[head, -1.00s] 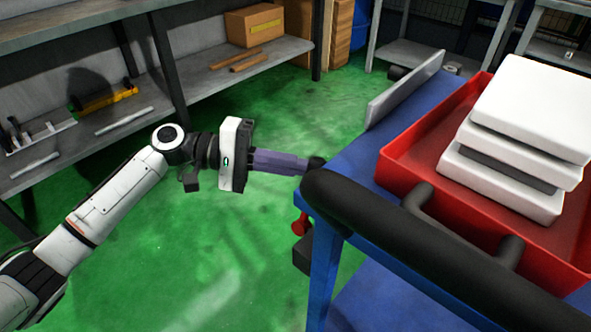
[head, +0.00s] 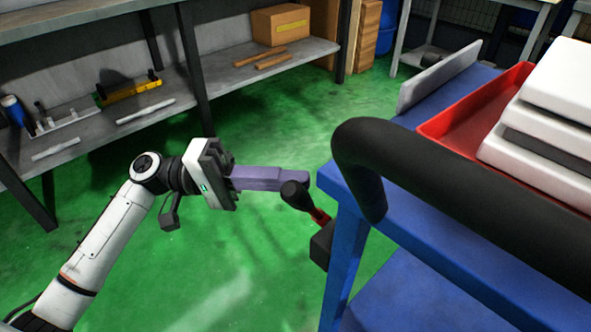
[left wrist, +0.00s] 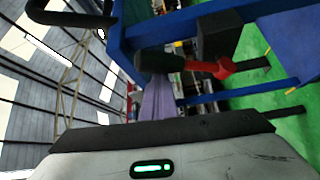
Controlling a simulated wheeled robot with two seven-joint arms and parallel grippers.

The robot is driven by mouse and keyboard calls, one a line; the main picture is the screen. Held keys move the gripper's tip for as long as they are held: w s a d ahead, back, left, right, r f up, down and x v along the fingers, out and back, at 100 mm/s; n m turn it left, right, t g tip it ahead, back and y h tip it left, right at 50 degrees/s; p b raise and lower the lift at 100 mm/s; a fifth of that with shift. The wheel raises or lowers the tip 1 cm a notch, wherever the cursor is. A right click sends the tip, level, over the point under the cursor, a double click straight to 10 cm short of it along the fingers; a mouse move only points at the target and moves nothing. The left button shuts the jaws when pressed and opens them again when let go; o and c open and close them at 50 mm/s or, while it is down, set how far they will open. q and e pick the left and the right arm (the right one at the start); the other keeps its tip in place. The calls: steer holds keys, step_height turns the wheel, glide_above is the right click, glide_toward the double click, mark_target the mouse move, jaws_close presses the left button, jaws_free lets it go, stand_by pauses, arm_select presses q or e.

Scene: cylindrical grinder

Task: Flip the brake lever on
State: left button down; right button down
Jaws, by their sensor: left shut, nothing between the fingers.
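The brake lever (head: 318,215) is a red bar with a black knob, rising from a dark block on the blue cart's leg. It also shows in the left wrist view (left wrist: 208,67), its black knob just beyond my fingers. My left gripper (head: 303,181) is shut and empty, its purple fingers held together. Its fingertips are at the black knob, level with or just behind it; I cannot tell whether they touch. My right gripper is not in view.
The blue cart (head: 345,235) has a thick black push handle (head: 440,180) close to the lever. A red tray (head: 475,104) with white slabs (head: 545,110) stands on it. A shelf (head: 150,105) with tools is at the left. Green floor between is clear.

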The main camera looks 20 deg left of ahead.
arm_select(q)
steer(key=shift+s+f, duration=0.35)
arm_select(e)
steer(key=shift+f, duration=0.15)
